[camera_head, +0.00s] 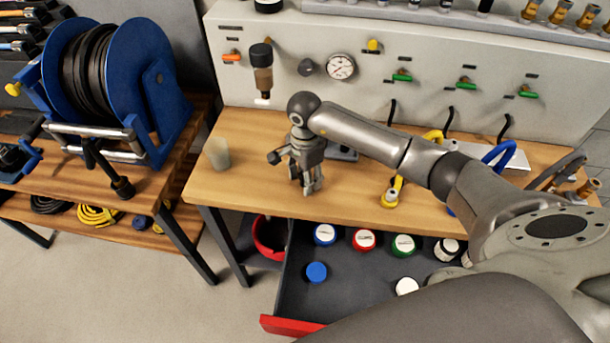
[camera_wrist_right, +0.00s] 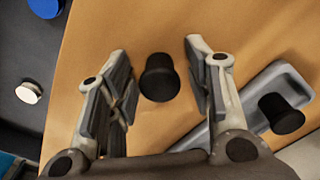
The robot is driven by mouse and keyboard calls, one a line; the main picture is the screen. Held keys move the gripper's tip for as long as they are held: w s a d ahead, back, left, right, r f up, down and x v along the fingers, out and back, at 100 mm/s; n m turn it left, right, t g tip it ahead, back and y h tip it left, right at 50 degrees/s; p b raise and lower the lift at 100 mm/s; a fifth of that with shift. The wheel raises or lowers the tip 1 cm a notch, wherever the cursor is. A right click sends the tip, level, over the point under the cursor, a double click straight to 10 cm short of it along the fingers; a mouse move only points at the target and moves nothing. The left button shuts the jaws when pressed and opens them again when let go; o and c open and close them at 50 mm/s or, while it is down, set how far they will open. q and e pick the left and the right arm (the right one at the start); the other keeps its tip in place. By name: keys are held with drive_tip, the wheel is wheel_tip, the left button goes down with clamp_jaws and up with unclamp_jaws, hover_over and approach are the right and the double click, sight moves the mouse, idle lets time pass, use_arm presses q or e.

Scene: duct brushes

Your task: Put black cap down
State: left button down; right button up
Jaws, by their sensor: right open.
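A black cap (camera_wrist_right: 160,78) stands on the wooden bench top (camera_wrist_right: 140,28) between the spread fingers of my right gripper (camera_wrist_right: 158,85) in the right wrist view. Both fingers are apart from it, with bare wood showing on each side. In the head view my right gripper (camera_head: 308,188) points down over the front part of the bench (camera_head: 235,190) and hides the cap. A second black piece (camera_wrist_right: 282,113) sits on a grey tray (camera_wrist_right: 250,98) to the right in the wrist view. My left gripper is not in view.
An open drawer (camera_head: 335,285) below the bench holds several coloured caps. A translucent cup (camera_head: 218,154) stands left of my right gripper. A blue hose reel (camera_head: 110,85) is at the left. A panel with a gauge (camera_head: 341,67) and valves rises behind the bench.

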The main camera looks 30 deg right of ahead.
drive_tip(key=shift+r+p, duration=0.25)
drive_tip(key=shift+p, duration=0.1)
wheel_tip(320, 180, up, 12)
drive_tip(key=b, duration=0.4)
drive_tip(key=shift+f, duration=0.15)
